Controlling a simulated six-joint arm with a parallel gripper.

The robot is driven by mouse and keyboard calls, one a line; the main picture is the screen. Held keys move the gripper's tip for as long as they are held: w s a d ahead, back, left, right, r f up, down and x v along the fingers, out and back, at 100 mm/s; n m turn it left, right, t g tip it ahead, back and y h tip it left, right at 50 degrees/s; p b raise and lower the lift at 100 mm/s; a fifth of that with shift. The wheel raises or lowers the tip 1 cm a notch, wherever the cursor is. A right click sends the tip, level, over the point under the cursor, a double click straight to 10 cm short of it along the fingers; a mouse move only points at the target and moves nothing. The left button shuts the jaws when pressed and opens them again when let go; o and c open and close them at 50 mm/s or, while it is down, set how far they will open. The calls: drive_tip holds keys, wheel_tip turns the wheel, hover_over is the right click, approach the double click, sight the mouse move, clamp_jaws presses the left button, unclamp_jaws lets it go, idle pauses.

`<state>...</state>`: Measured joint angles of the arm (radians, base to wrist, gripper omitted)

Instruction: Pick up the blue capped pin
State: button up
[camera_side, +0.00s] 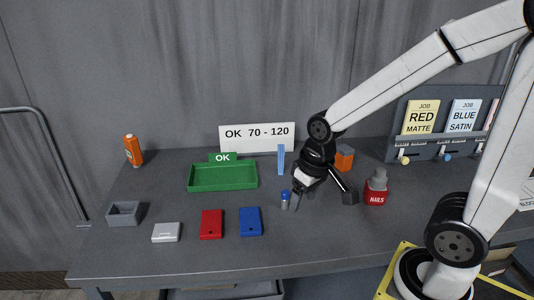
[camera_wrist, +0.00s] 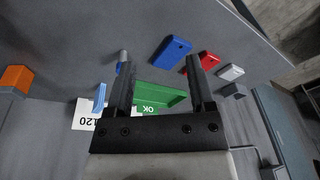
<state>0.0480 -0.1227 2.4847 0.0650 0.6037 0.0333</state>
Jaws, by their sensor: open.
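The blue capped pin (camera_side: 285,200) stands upright on the grey table, grey below with a blue top. My gripper (camera_side: 298,200) is just to its right in the side view, open and empty. In the wrist view the two dark fingers (camera_wrist: 160,62) are spread apart. The pin (camera_wrist: 123,56) shows there beside the left finger, partly hidden by it, not between the fingers. I cannot tell whether the finger touches it.
A blue block (camera_side: 251,222), a red block (camera_side: 211,224) and a white box (camera_side: 165,232) lie left of the pin. A green tray (camera_side: 222,188) is behind. A red NAILS bottle (camera_side: 376,188) and orange block (camera_side: 345,157) stand right. The table front is clear.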

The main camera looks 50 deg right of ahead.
drive_tip(key=w+d+m+t+y, duration=0.3)
drive_tip(key=w+d+m+y, duration=0.15)
drive_tip(key=d+m, duration=0.6)
drive_tip(key=w+d+m+t+y, duration=0.3)
drive_tip(key=d+m+y, duration=0.35)
drive_tip(key=m, duration=0.75)
approach(285, 200)
drive_tip(key=shift+w+a+f+n, duration=0.2)
drive_tip(key=shift+w+f, duration=0.1)
drive_tip(key=shift+w, duration=0.15)
drive_tip(key=shift+w+a+f+n, duration=0.15)
drive_tip(key=shift+w+a+f, duration=0.15)
drive_tip(key=shift+w, duration=0.2)
drive_tip(key=shift+f, duration=0.4)
drive_tip(key=shift+x, duration=1.2)
drive_tip(key=shift+w+f, duration=0.1)
